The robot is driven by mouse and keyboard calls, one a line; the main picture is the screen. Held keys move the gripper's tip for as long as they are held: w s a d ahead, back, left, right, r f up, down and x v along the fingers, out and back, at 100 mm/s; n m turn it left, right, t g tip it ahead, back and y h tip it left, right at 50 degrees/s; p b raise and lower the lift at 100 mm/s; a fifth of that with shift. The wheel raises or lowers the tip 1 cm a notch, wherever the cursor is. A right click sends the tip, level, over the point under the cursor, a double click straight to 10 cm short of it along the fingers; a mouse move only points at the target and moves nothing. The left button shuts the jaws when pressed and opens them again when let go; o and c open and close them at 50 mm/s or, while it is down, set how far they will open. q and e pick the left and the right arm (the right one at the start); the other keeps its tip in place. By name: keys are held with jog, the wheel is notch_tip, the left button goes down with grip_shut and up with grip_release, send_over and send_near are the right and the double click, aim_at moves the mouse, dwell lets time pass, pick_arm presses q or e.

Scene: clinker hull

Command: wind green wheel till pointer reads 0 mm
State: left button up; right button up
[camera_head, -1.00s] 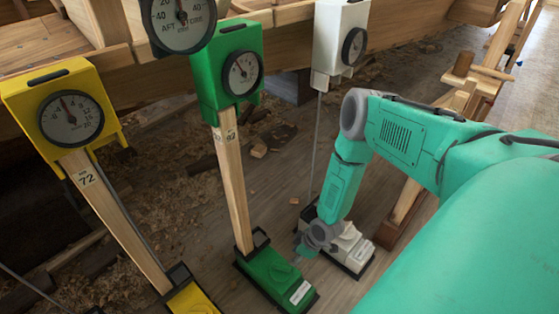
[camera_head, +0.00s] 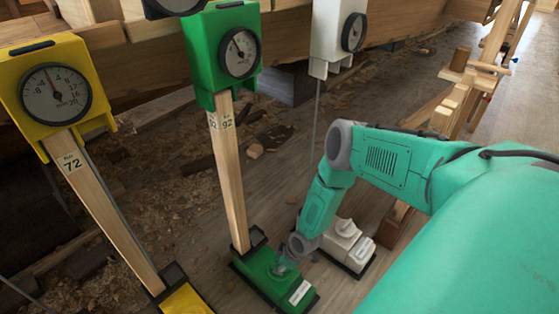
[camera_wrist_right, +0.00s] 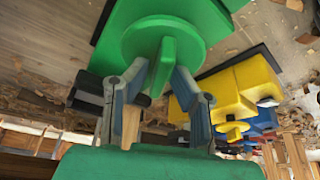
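The green wheel (camera_wrist_right: 165,45) is a round disc with a raised fin across it, on top of the green base (camera_head: 252,267). The green gauge (camera_head: 241,53) has a dark-rimmed white dial above its wooden post; its pointer leans up and slightly left, its figures too small to read. My right gripper (camera_wrist_right: 160,72) is open, its two fingers on either side of the wheel's fin with no clear grip on it. In the head view the right gripper (camera_head: 284,266) is low over the green base and hides most of the wheel. My left gripper is out of view.
A white unit's base (camera_head: 350,246) stands just right of the green base. A yellow gauge (camera_head: 57,94) on a post marked 72 stands left, its base partly cut off. Wood shavings and offcuts lie on the floor behind; hull planks cross the top.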

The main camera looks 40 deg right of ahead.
jog(key=shift+a, duration=0.1)
grip_shut()
jog(key=shift+s+d+m, duration=0.1)
jog(key=shift+d+m, duration=0.1)
jog(key=shift+m, duration=0.1)
jog(key=m+h+p, duration=0.1)
jog(key=m, duration=0.1)
jog(key=shift+a+m, duration=0.1)
jog(key=shift+m, duration=0.2)
jog(key=m+h, duration=0.1)
jog(key=m, duration=0.1)
jog(key=shift+m+t+p, duration=0.3)
jog(key=shift+m+p, duration=0.05)
jog(key=shift+m, duration=0.05)
jog(key=m+h, duration=0.1)
jog(key=m, duration=0.1)
jog(key=shift+f+m, duration=0.1)
jog(key=shift+m, duration=0.2)
jog(key=shift+s+m+h+b, duration=0.15)
jog(key=shift+m+h+b, duration=0.65)
jog(key=shift+m, duration=1.1)
jog(key=shift+g, duration=0.4)
